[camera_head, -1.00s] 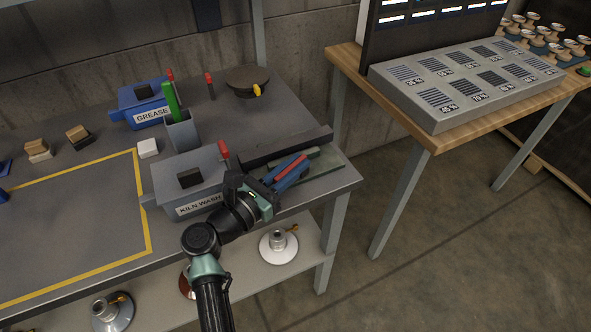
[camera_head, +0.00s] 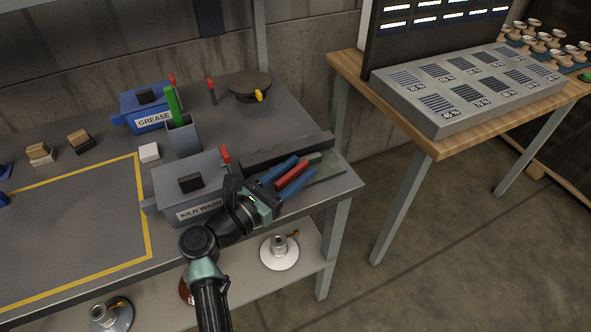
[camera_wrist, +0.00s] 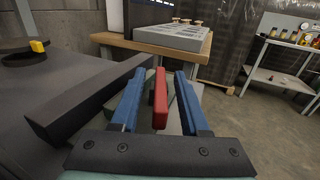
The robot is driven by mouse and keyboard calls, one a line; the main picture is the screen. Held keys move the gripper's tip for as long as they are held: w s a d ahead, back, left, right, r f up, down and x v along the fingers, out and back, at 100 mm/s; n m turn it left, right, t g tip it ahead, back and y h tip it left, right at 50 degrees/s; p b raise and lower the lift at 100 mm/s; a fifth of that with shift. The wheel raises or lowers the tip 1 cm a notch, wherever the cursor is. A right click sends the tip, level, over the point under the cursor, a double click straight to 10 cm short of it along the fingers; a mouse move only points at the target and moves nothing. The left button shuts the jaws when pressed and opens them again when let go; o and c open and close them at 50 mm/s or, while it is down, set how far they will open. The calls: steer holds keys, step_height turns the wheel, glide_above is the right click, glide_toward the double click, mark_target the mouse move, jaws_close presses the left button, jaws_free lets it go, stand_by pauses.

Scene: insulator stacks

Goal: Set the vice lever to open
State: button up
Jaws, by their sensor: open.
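My gripper (camera_head: 290,174) is open above the right end of the grey workbench. Its two blue fingers (camera_wrist: 160,100) stand on either side of a red bar-shaped lever (camera_wrist: 160,98), with a visible gap on each side in the wrist view. The red lever also shows between the fingers in the head view (camera_head: 292,180). It appears to belong to the vice, whose body is mostly hidden by my gripper. A long dark grey bar (camera_wrist: 90,102) lies just left of the fingers, and a greenish plate (camera_head: 326,166) shows beyond them.
Behind are the GREASE box (camera_head: 130,119), a grey cup (camera_head: 185,138) and a round dark turntable (camera_head: 250,83). A wooden table (camera_head: 435,144) stands right, across a floor gap.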

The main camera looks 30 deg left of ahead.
steer(key=v, duration=1.3)
